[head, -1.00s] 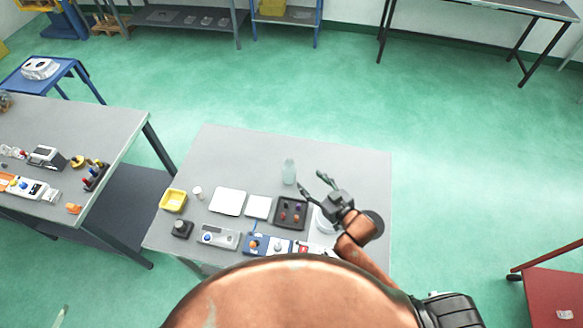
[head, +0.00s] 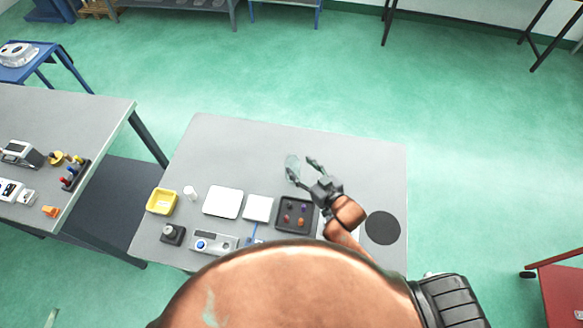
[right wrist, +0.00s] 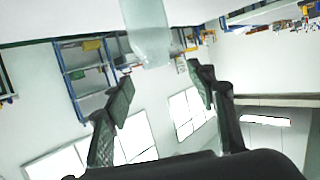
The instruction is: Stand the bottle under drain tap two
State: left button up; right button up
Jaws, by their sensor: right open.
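The bottle (head: 292,165), pale and translucent, stands upright on the grey table, behind the dark tray. My right gripper (head: 303,169) is open beside it, its fingers pointing at it. In the right wrist view the bottle (right wrist: 148,35) hangs from the top of the upside-down picture, ahead of and between the spread fingers of the gripper (right wrist: 162,80). I cannot tell if a finger touches it. Drain tap two cannot be made out; my body hides the table's near edge. My left gripper is not in view.
On the table (head: 350,155) are a dark tray (head: 281,226) with coloured pieces, white pads (head: 222,202), a yellow bin (head: 162,201), a white cup (head: 190,192), a blue-knobbed device (head: 214,244) and a black disc (head: 383,228). The table's back is clear.

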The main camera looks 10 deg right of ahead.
aim_at(295, 161)
jog(key=x, duration=0.6)
jog(key=shift+w+f, duration=0.35)
jog(key=shift+f, duration=0.05)
jog(key=shift+s, duration=0.1)
grip_shut()
dwell(0.3)
